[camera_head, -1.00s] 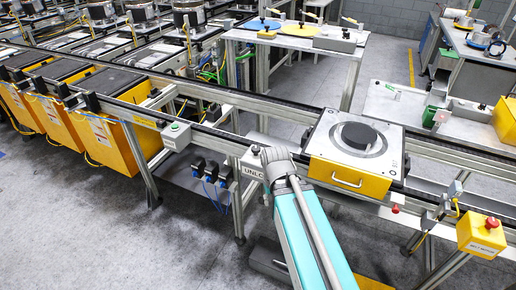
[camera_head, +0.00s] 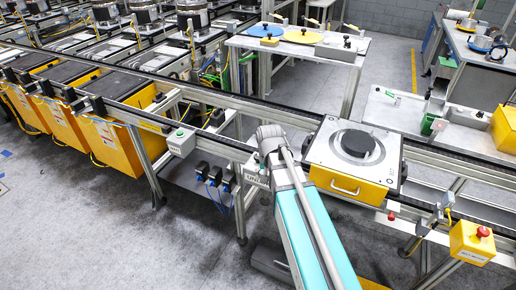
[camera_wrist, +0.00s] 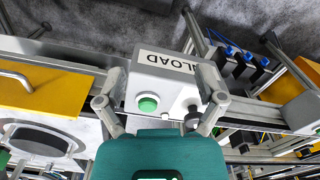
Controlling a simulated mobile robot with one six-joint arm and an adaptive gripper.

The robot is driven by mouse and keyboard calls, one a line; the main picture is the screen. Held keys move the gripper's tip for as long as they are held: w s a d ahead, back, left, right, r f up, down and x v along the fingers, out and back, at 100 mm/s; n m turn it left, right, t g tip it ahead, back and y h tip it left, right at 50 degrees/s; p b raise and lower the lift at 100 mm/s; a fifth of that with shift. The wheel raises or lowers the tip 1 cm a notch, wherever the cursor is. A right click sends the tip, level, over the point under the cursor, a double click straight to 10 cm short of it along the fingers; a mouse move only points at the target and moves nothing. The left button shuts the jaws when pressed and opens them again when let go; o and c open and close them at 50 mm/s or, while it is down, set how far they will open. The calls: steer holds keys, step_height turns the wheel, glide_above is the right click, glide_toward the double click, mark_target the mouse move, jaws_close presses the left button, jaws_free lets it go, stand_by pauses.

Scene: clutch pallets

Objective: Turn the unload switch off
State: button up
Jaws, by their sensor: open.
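The unload switch box (camera_wrist: 165,75) is a pale box with a partly visible "LOAD" label in the wrist view. It has a round green button (camera_wrist: 148,104) and a black knob (camera_wrist: 193,114) that looks like the switch; its setting is too small to tell. My gripper (camera_wrist: 160,112) is open, one finger at each side of the box's face. The right finger is close to the knob; I cannot tell whether it touches. In the head view the box (camera_head: 254,172) is mostly hidden behind my arm, and my gripper is hidden too.
A yellow-fronted pallet with a clutch (camera_head: 345,187) sits on the conveyor rail to the right. Another small control box (camera_head: 180,143) hangs left on the rail, beside yellow bins (camera_head: 112,145). A yellow emergency-stop box (camera_head: 470,243) is at lower right.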

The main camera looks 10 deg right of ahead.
mark_target(258, 156)
steer(key=w+r+m+p, duration=0.6)
steer(key=w+r+p, duration=0.3)
steer(key=w, duration=0.5)
step_height(258, 156, up, 2)
steer(key=shift+w+a+r+m+p, duration=0.1)
steer(key=shift+w+a+m+p, duration=0.2)
steer(key=shift+w+a+p, duration=0.1)
steer(key=shift+s, duration=0.1)
step_height(258, 156, down, 14)
steer(key=b, duration=1.3)
steer(key=shift+r+b, duration=0.1)
steer(key=shift+b, duration=0.3)
steer(key=c, duration=1.2)
